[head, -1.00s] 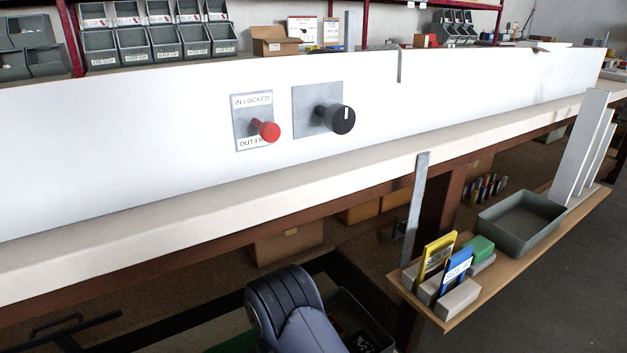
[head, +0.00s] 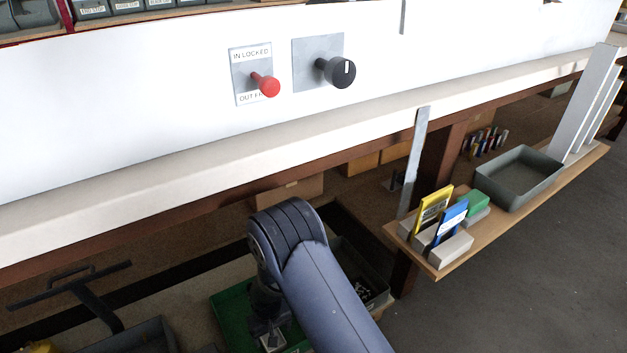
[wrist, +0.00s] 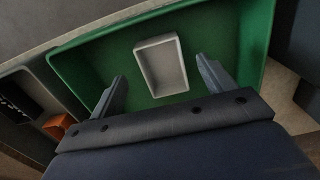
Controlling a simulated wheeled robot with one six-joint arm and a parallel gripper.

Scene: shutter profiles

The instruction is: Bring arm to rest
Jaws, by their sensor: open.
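My gripper (wrist: 160,88) is open in the wrist view, its two fingers apart with nothing between them. Past the fingertips, a small white open box (wrist: 162,66) sits in a green tray (wrist: 98,54). The gap between the fingers and the white box cannot be judged exactly. In the head view my arm bends down at the lower middle, and my gripper (head: 268,325) is small and dark there, over the green tray (head: 232,312). The fingertips are hard to make out in that view.
A white panel carries a red knob (head: 267,86) and a black knob (head: 338,72). A wooden shelf (head: 525,205) at right holds a grey bin (head: 515,180), yellow and blue cards and grey blocks. A dark bin (head: 362,272) stands beside my arm. Grey floor at lower right is clear.

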